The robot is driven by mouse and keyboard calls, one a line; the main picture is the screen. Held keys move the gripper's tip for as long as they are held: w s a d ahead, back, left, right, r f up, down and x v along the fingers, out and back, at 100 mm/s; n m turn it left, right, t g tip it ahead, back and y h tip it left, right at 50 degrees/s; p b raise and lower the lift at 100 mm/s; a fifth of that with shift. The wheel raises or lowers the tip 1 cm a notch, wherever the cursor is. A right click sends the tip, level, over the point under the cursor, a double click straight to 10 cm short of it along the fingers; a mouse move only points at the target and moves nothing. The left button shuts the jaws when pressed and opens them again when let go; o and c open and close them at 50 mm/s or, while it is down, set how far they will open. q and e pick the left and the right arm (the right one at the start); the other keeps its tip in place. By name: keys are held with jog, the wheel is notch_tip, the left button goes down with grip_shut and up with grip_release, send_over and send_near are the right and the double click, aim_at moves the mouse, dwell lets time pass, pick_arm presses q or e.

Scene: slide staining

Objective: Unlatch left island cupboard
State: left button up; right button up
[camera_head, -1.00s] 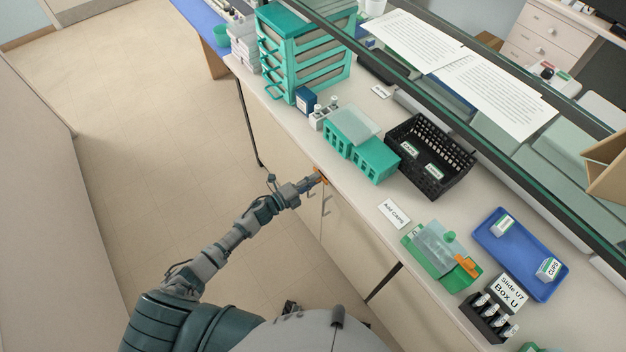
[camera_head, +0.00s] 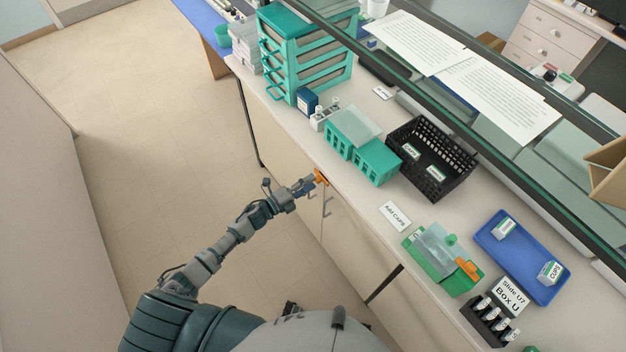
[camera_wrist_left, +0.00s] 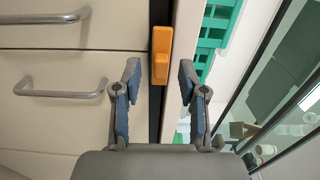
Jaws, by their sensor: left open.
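The island cupboard (camera_head: 296,200) has pale doors under the counter's front edge. An orange latch (camera_head: 321,176) sits at the top of the doors, by the counter edge. In the left wrist view the orange latch (camera_wrist_left: 161,55) lies on a dark vertical gap, beside pale fronts with metal bar handles (camera_wrist_left: 62,92). My left gripper (camera_head: 308,184) is at the latch in the head view. In the wrist view my left gripper (camera_wrist_left: 160,80) is open, its two fingers on either side of the latch's line, with the latch just beyond the fingertips. Contact cannot be told. My right gripper is not seen.
The counter above holds a teal rack (camera_head: 365,155), a black basket (camera_head: 440,185), a blue tray (camera_head: 497,246) and a green box (camera_head: 455,275). A teal drawer unit (camera_head: 300,60) stands at the far end. The floor (camera_head: 150,150) to the left is clear.

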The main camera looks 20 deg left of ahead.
pick_arm(q)
jog(key=v, duration=0.9)
jog(key=shift+a, duration=0.35)
jog(key=shift+f, duration=0.1)
